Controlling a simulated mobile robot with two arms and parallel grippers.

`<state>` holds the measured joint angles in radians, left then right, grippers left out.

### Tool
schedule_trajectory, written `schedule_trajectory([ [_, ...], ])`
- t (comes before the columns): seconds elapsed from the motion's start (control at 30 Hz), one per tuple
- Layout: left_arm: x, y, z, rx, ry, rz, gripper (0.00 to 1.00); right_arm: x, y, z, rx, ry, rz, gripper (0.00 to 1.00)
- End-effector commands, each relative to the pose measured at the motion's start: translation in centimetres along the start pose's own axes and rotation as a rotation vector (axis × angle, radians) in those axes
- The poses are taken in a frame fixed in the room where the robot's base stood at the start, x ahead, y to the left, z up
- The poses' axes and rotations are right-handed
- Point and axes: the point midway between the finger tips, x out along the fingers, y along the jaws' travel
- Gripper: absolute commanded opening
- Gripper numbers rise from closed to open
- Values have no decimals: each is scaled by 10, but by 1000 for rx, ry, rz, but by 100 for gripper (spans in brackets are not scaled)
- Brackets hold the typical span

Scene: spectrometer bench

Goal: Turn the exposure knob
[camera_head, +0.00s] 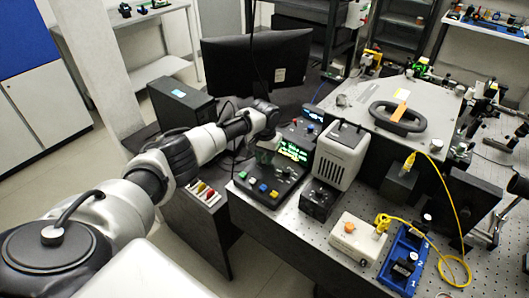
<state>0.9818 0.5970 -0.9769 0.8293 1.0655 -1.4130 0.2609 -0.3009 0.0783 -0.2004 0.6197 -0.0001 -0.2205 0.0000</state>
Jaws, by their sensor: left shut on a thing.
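My left arm reaches in from the left, and its gripper (267,148) is at the black control box (288,182), just left of the lit screen (294,152) with green and yellow text. The gripper is shut at the box's face. The exposure knob is not seen clearly; the gripper hides that part of the panel. A row of coloured buttons (263,187) lies along the box's front edge. My right gripper is not in view.
A white-and-black instrument (341,154) stands close to the box's right. A dark monitor (256,57) and black case (181,103) are behind. A white box (358,238), yellow cable (452,200) and blue tray (404,262) are at the right front.

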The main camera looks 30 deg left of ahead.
Motion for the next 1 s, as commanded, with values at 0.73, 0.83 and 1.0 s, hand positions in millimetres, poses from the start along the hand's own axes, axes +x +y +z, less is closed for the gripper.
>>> schedule_trajectory([
  [0.73,-2,0,-1,-521,1,1,0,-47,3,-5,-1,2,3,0],
  [0.83,-2,0,-1,-549,2,1,0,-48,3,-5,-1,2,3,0],
  [1.0,-2,0,-1,-572,3,0,0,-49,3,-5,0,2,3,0],
])
